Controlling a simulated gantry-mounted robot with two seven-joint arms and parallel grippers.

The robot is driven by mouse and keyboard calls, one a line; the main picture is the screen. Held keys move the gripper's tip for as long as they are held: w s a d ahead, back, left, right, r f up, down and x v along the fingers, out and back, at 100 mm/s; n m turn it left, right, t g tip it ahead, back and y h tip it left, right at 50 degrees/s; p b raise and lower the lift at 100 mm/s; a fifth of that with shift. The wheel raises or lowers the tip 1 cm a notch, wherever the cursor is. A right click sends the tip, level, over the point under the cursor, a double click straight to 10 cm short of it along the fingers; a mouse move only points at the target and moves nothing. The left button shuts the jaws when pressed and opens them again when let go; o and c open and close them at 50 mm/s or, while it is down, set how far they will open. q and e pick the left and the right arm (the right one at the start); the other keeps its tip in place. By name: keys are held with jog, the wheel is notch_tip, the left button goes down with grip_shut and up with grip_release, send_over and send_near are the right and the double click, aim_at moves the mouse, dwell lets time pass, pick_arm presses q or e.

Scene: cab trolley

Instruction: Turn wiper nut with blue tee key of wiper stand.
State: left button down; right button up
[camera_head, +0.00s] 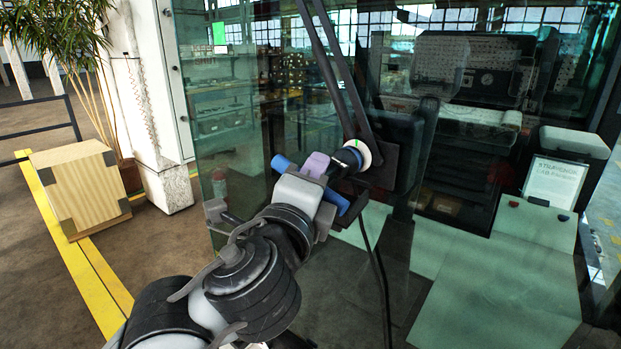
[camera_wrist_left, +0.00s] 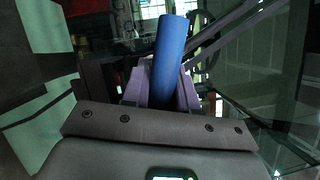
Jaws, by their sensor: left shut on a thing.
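The blue tee key (camera_head: 337,200) has its blue cross handle showing on both sides of my left gripper (camera_head: 317,168), in front of the cab glass. The gripper's purple fingers are shut on the handle, which also shows in the left wrist view (camera_wrist_left: 168,62) standing up between the fingers. Just beyond the fingers, a pale round disc with a green mark (camera_head: 362,153) sits at the foot of the dark wiper arms (camera_head: 342,85). The key's shaft points toward this disc. The nut itself is hidden, so I cannot tell how the key sits on it. My right gripper is not in view.
The large glass pane (camera_head: 235,130) is close behind the gripper. A dark cable (camera_head: 382,275) hangs below the wiper mount. A wooden crate (camera_head: 82,188) stands on the floor at left. A box with a white label sign (camera_head: 553,184) stands at right.

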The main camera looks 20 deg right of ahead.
pick_arm(q)
jog(key=shift+w+d, duration=0.35)
jog(key=shift+d, duration=0.25)
jog(key=shift+r, duration=0.1)
jog(key=shift+r+p, duration=0.15)
jog(key=shift+p, duration=0.4)
jog(key=n+p, duration=0.2)
jog(key=p, duration=0.1)
jog(key=shift+g+y, duration=0.3)
jog(key=shift+y, duration=0.1)
jog(key=n+p, duration=0.2)
jog(key=p, duration=0.1)
jog(key=shift+p, duration=0.35)
jog(key=shift+f+n+g+y+p, duration=0.2)
jog(key=shift+n+g+y+p, duration=0.1)
jog(key=shift+p, duration=0.15)
jog(key=shift+f, duration=0.1)
